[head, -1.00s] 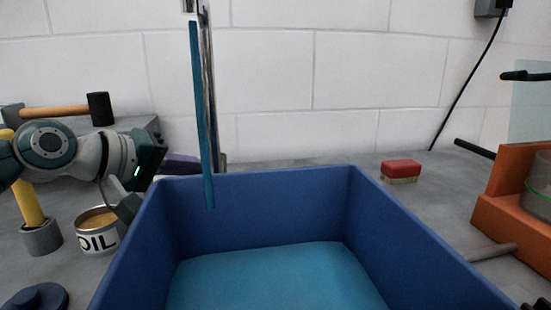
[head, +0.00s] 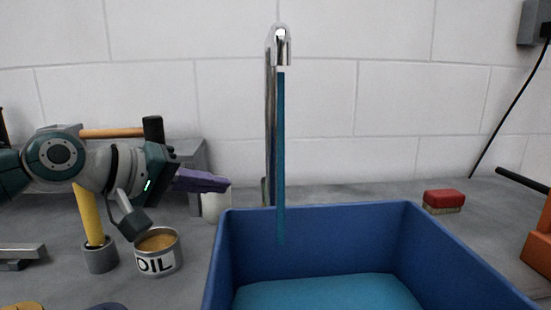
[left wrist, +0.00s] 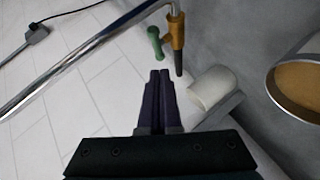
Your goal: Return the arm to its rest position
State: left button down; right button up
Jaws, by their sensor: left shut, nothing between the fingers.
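My left arm (head: 100,165) comes in from the left in the head view, above the oil can. Its gripper (head: 228,184) has purple fingers pointing right, near the back left corner of the blue basin. The fingers look closed together and empty. The left wrist view shows the two fingers (left wrist: 159,73) side by side, with nothing between them. My right gripper is out of view.
A tap (head: 271,120) runs water into the blue basin (head: 320,225). The oil can (head: 158,252) and a yellow-handled tool (head: 90,215) are below the arm. A red brush (head: 444,200) lies right.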

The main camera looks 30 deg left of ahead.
pick_arm(q)
jog(key=s+r+p, duration=0.1)
jog(key=s+r, duration=0.1)
jog(key=s, duration=0.4)
jog(key=shift+a+r, duration=0.2)
jog(key=shift+r, duration=0.2)
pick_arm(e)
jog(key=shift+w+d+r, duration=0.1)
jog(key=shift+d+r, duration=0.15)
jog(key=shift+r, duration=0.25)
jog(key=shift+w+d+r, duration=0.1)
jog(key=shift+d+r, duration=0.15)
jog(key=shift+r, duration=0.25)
